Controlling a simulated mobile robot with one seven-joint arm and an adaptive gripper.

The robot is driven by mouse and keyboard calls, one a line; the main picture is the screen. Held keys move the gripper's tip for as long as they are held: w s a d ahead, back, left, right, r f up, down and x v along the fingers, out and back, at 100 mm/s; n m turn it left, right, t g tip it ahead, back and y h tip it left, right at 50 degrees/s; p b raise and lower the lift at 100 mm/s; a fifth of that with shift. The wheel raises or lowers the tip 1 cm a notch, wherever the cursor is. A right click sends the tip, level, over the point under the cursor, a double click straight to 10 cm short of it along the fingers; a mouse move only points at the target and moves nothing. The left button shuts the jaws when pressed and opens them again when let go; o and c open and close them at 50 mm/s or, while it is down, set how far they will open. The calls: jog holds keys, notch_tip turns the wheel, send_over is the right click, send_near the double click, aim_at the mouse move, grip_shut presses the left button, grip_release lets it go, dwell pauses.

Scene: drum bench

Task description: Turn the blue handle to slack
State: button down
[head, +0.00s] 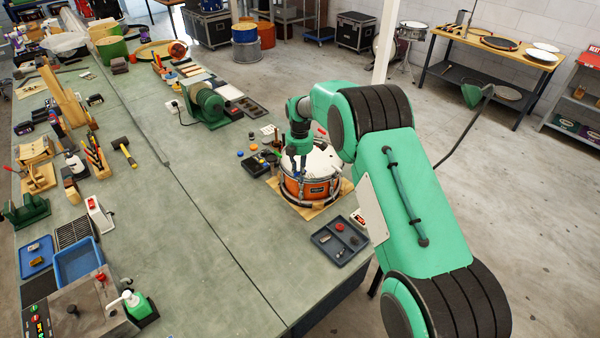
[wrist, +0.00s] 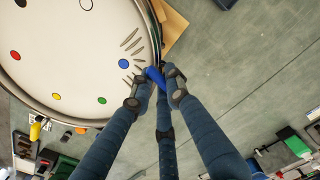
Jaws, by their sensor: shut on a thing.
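The blue handle (wrist: 154,75) shows in the wrist view at the edge of the drum, beside the white drumhead (wrist: 62,55). My gripper (wrist: 160,78) is shut on the blue handle, its dark fingers closing from both sides and covering most of it. Several coloured dots ring the drumhead, with a blue dot (wrist: 124,64) nearest the handle and curved dark marks beside it. In the head view the orange drum (head: 308,188) sits on a wooden board, and my gripper (head: 299,160) is over its left rim. The handle itself is hidden there.
A dark divided tray (head: 340,240) lies in front of the drum near the bench edge. A black tray (head: 256,166) and small coloured caps lie left of the drum. A green-framed coil (head: 207,103) stands farther back. The bench middle is clear.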

jog(key=shift+a+r+n, duration=0.1)
jog(key=shift+r+n, duration=0.05)
jog(key=shift+n, duration=0.85)
jog(key=c, duration=1.7)
grip_release()
jog(key=shift+o, duration=0.2)
notch_tip(320, 180, up, 12)
